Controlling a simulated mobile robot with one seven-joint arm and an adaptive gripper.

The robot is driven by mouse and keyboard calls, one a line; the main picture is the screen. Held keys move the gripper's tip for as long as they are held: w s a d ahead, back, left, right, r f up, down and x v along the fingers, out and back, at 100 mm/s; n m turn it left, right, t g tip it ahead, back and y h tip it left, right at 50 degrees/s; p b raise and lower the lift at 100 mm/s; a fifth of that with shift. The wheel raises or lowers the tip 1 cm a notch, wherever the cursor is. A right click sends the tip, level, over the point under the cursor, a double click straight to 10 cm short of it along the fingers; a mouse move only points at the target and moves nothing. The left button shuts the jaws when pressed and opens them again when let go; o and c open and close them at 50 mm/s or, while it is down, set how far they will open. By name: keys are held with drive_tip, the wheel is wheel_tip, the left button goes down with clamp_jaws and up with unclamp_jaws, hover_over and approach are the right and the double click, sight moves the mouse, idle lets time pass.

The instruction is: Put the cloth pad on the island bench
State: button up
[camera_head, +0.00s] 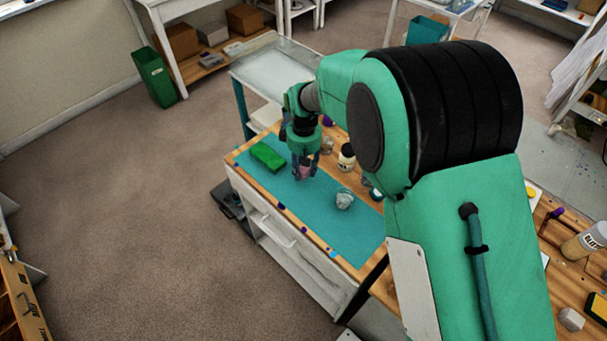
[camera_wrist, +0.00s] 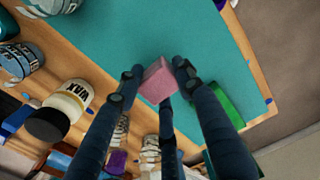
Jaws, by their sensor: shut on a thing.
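My gripper (camera_head: 304,170) points down over the teal mat (camera_head: 318,215) on a wooden-topped white bench (camera_head: 238,155). It is shut on a small pink pad (camera_wrist: 157,82), block-shaped, which shows between the fingertips in the wrist view. The pad (camera_head: 304,173) shows only in part in the head view. It is above or at the mat; I cannot tell whether it touches. I cannot tell for sure that this bench is the island bench.
A green block (camera_head: 267,156) lies on the mat left of my gripper. A white jar with a dark lid (camera_head: 347,157) and a grey lumpy thing (camera_head: 344,200) stand to the right. The mat's front middle is clear. My arm hides part of the bench's right side.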

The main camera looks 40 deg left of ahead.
sight(304, 175)
drive_tip(key=shift+f+b, duration=0.4)
drive_tip(key=shift+f, duration=1.25)
drive_tip(key=shift+f, duration=0.15)
drive_tip(key=o, duration=1)
drive_tip(key=shift+o, duration=0.2)
wheel_tip(304, 175, up, 12)
drive_tip(key=shift+r+p, duration=0.15)
drive_tip(key=shift+p, duration=1.05)
drive_tip(key=shift+w, duration=0.1)
